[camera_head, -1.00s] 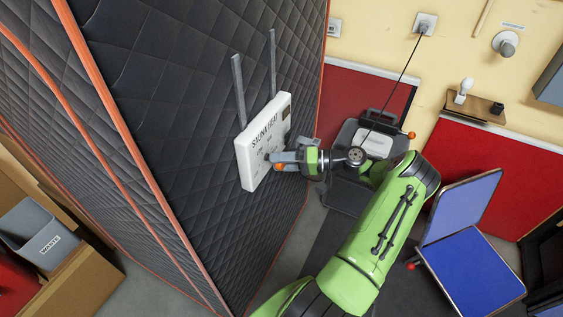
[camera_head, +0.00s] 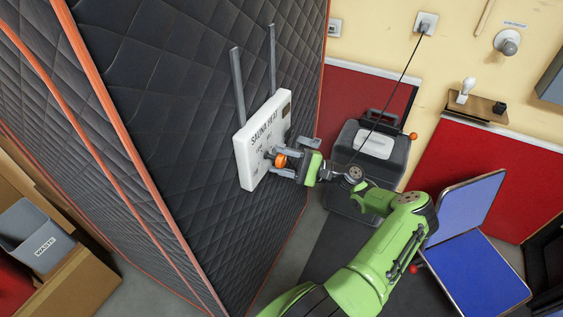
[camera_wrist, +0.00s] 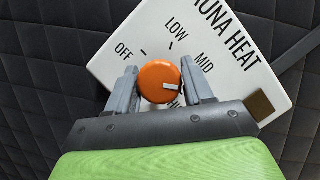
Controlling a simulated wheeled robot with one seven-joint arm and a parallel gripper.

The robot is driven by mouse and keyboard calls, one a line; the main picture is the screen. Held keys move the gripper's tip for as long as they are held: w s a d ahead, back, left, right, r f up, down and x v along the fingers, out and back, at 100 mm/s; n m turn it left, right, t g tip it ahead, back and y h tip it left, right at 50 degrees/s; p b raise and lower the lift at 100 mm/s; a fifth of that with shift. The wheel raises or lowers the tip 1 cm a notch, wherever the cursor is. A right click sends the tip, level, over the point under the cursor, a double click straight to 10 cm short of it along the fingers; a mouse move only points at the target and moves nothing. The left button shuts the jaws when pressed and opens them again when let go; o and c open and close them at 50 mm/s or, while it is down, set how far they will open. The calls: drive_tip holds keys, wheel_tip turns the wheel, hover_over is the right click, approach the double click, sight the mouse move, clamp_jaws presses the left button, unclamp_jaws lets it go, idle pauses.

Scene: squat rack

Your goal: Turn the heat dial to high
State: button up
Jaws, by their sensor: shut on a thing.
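The heat dial (camera_wrist: 158,80) is a round orange knob on the white SAUNA HEAT panel (camera_wrist: 145,35). In the head view the dial (camera_head: 280,161) stands out from the panel's lower right part. My gripper (camera_wrist: 160,84) is shut on the dial, one finger on each side of it. In the wrist view the labels OFF, LOW and MID run around the dial from left to right. A further label below it is mostly hidden by the gripper. The dial's white mark points right and slightly down, past MID, toward that hidden label.
The panel hangs on a black quilted wall (camera_head: 180,120) by two grey straps. Behind my arm stand a dark wheeled case (camera_head: 352,165) and a blue chair (camera_head: 470,265). A grey waste bin (camera_head: 35,235) is at far left.

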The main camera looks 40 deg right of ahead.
drive_tip(key=m+t, duration=0.1)
drive_tip(key=m, duration=0.2)
drive_tip(key=m+t+h, duration=0.1)
drive_tip(key=m, duration=0.1)
drive_tip(key=shift+m, duration=0.4)
drive_tip(key=shift+m+t+h+p, duration=0.25)
drive_tip(key=shift+m+t+h, duration=0.25)
drive_tip(key=shift+m, duration=0.6)
drive_tip(key=shift+m+t+h+p, duration=0.2)
drive_tip(key=shift+m+t+h, duration=0.25)
drive_tip(key=shift+m, duration=0.65)
drive_tip(key=shift+f, duration=0.1)
drive_tip(key=o, duration=1)
drive_tip(key=shift+c, duration=0.2)
